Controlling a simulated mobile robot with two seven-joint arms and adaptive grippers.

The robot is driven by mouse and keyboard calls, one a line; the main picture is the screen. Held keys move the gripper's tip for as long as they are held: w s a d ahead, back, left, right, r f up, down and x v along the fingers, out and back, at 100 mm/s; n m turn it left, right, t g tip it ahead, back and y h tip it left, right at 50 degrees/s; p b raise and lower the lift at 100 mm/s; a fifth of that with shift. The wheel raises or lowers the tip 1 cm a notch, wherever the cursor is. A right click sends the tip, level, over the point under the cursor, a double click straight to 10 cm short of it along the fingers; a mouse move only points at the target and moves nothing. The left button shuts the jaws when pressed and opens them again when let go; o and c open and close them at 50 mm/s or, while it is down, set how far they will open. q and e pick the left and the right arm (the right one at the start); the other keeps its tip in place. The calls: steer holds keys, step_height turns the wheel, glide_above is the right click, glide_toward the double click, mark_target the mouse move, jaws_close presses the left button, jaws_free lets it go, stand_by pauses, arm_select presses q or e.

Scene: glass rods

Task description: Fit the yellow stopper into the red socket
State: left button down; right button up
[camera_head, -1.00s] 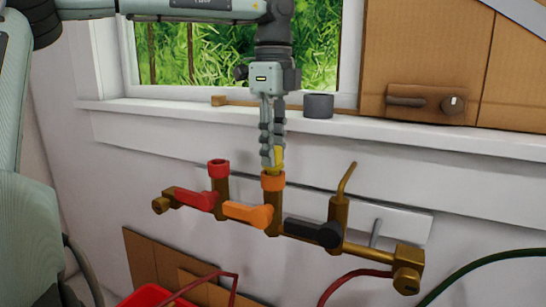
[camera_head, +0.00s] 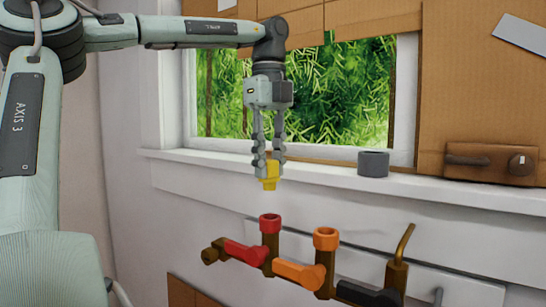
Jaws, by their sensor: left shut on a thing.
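The yellow stopper (camera_head: 269,183) is held between the fingertips of my left gripper (camera_head: 268,167), which is shut on it and points straight down. The stopper's lower part sticks out below the fingers. The red socket (camera_head: 270,222) stands upright on the brass pipe, its round opening facing up. The stopper hangs in the air above the red socket, close to in line with it in the picture, with a clear gap between them. My right gripper is not in view.
An orange socket (camera_head: 326,238) stands just right of the red one. Red (camera_head: 245,253), orange (camera_head: 298,274) and black (camera_head: 366,294) valve handles line the pipe. A thin bent brass spout (camera_head: 404,242) rises at the right. A grey cylinder (camera_head: 373,163) sits on the window sill (camera_head: 200,163).

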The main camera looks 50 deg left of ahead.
mark_target(270, 183)
arm_select(q)
steer(key=w+a+f, duration=0.1)
steer(key=w+a+f+m, duration=0.1)
steer(key=f, duration=0.1)
steer(key=w+a+f+m, duration=0.1)
steer(key=f, duration=0.1)
steer(key=shift+a+f, duration=0.15)
steer(key=shift+a, duration=0.25)
step_height(270, 183, down, 2)
steer(key=shift+f+b, duration=0.1)
steer(key=shift+b, duration=0.55)
steer(key=shift+f, duration=0.15)
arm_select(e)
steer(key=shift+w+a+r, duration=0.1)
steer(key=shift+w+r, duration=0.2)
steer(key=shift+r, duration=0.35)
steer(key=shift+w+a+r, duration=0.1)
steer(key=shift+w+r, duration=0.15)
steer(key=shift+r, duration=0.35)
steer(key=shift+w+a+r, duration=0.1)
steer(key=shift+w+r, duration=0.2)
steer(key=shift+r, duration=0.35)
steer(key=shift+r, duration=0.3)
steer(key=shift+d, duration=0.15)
arm_select(q)
steer(key=shift+f, duration=0.6)
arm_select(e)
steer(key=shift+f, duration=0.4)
